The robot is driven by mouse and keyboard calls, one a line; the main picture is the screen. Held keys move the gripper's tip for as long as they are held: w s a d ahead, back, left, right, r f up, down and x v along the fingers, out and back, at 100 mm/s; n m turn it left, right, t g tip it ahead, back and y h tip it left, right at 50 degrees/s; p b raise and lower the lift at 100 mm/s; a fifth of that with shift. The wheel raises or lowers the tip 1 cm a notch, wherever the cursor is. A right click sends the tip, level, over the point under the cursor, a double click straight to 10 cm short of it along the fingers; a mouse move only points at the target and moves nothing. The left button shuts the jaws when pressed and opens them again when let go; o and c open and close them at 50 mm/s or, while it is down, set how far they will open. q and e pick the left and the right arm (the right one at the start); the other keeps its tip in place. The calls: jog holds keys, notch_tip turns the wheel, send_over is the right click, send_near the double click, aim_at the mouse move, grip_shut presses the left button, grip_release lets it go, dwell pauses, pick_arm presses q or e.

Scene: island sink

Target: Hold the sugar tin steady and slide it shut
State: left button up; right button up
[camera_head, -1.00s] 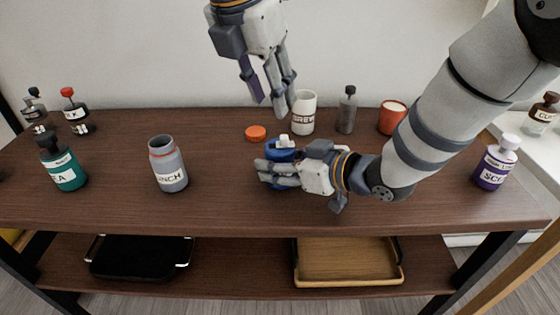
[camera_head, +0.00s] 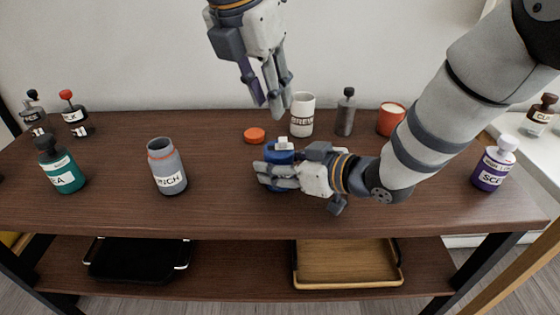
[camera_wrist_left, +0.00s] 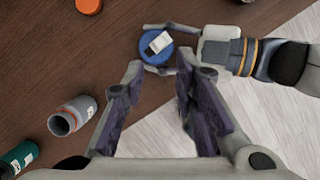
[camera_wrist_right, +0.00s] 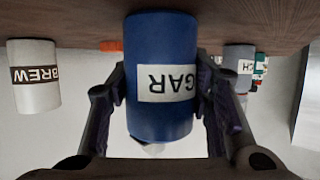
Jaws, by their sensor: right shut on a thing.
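The blue sugar tin (camera_head: 279,153) stands on the dark wooden tabletop, its label partly reading "GAR" in the right wrist view (camera_wrist_right: 165,82). A white piece (camera_wrist_left: 159,42) sits on its blue top; I cannot tell how far it is slid. My right gripper (camera_head: 262,174) is shut on the tin, with fingers against both sides and hiding its lower front in the head view. My left gripper (camera_head: 268,110) is open and empty, pointing down above and behind the tin. The left wrist view shows a clear gap between its fingers (camera_wrist_left: 159,63).
An orange-red lid (camera_head: 254,135) lies left of the tin. Behind it stand a white "BREW" canister (camera_head: 302,115), a grey bottle (camera_head: 345,113) and a red cup (camera_head: 391,119). A grey jar (camera_head: 166,168) and teal bottle (camera_head: 60,165) stand left, a purple bottle (camera_head: 492,165) right.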

pick_arm(q)
jog(key=shift+w+d+r+n, duration=0.15)
jog(key=shift+w+d+n, duration=0.15)
jog(key=shift+n, duration=0.3)
grip_shut()
jog(key=r+n+g, duration=0.1)
jog(key=r+n, duration=0.1)
jog(key=n, duration=1.3)
send_over(283, 143)
jog(key=d, duration=0.3)
jog(key=f+n+g+h, duration=0.1)
jog(key=n+g, duration=0.1)
jog(key=n, duration=0.7)
notch_tip(283, 143, down, 10)
jog(key=shift+w+r, duration=0.15)
jog(key=shift+w, duration=0.1)
jog(key=shift+a, duration=0.2)
